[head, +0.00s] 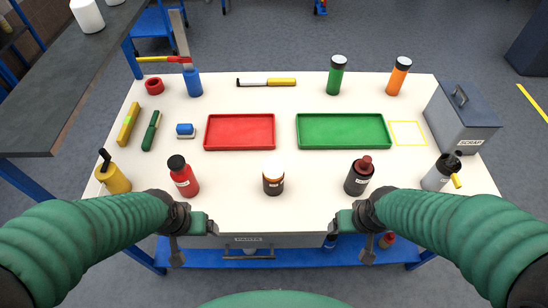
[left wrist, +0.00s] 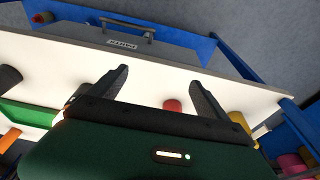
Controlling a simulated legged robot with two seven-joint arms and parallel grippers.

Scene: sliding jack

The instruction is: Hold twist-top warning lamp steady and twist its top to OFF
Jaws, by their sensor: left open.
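A dark bottle-shaped object with a dark red top (head: 358,175) stands upright near the table's front edge, right of centre. A brown jar-like object with a white top (head: 273,178) stands at front centre. I cannot tell for certain which is the warning lamp, and no OFF mark is readable. My left gripper (head: 211,227) is at the front edge, in front of the red bottle (head: 183,177); the left wrist view shows its two fingers (left wrist: 158,78) apart and empty. My right gripper (head: 336,226) is at the front edge, below the dark object and apart from it; its jaw opening does not show.
A red tray (head: 240,148) and a green tray (head: 343,146) lie mid-table. A yellow can (head: 113,178) stands front left, a grey-white bottle (head: 437,174) front right. A grey scrap box (head: 462,118) is at right. A drawer (head: 248,241) sits under the front edge.

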